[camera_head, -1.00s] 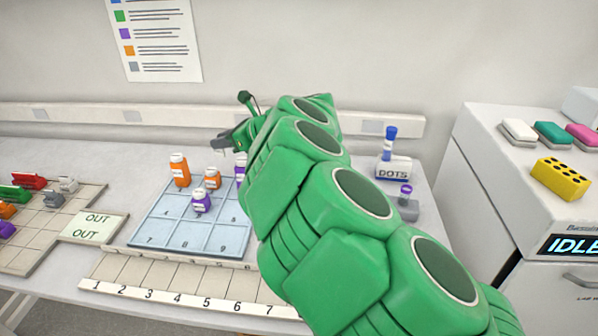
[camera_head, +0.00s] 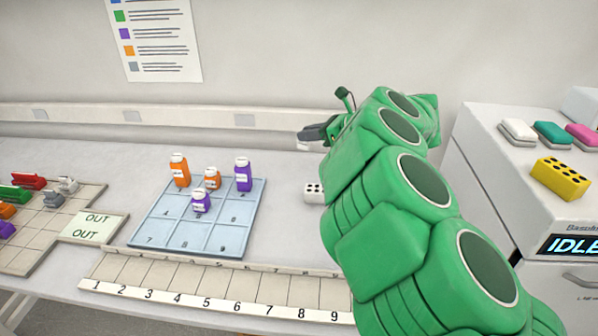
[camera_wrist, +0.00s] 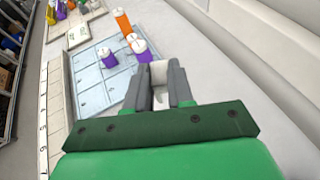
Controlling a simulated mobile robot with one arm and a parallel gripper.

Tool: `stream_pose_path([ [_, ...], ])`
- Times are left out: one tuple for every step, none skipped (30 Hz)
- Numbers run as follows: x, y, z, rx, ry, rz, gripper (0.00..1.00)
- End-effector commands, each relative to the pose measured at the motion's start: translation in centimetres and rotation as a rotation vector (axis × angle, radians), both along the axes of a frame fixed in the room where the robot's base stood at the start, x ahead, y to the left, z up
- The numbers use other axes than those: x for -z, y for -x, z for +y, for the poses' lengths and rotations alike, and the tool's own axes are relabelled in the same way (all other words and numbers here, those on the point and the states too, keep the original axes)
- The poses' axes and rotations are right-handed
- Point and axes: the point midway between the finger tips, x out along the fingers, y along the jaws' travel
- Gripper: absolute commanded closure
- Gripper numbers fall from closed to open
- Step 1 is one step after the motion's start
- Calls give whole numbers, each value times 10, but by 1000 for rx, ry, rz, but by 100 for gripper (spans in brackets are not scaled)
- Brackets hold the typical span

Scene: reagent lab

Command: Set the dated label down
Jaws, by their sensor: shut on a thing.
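My gripper (camera_head: 312,133) is up above the back of the bench, to the right of the blue numbered tray (camera_head: 250,220). In the wrist view, my gripper (camera_wrist: 160,80) is shut on a small white piece (camera_wrist: 158,72) between its grey fingers. I take this piece for the dated label; no print on it is readable. In the head view the held piece cannot be made out.
Orange bottles (camera_head: 179,170) and purple bottles (camera_head: 243,174) stand on the tray. A white block with dark holes (camera_head: 314,192) is on the bench near my arm. A numbered strip (camera_head: 210,302) runs along the front. An instrument (camera_head: 530,190) stands at right.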

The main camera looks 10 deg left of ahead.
Motion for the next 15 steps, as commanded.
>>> stream_pose_path([
  [0, 0, -6, 4, -1, 0, 100],
  [0, 0, -9, 5, -2, -1, 100],
  [5, 0, -7, 3, -3, 2, 100],
  [9, 0, -7, 3, -3, 3, 100],
  [12, 0, -7, 4, -4, 4, 100],
  [17, 0, -7, 4, -4, 4, 100],
  [20, 0, -7, 5, -4, 3, 100],
  [23, 0, -7, 5, -4, 3, 100],
  [26, 0, -7, 5, -3, 4, 100],
  [30, 0, -7, 5, -3, 4, 100],
  [34, 0, -7, 5, -3, 4, 100],
  [38, 0, -8, 6, -3, 4, 100],
  [40, 0, -8, 7, -3, 4, 100],
  [43, 0, -8, 7, -2, 3, 100],
  [45, 0, -8, 7, -2, 2, 100],
])
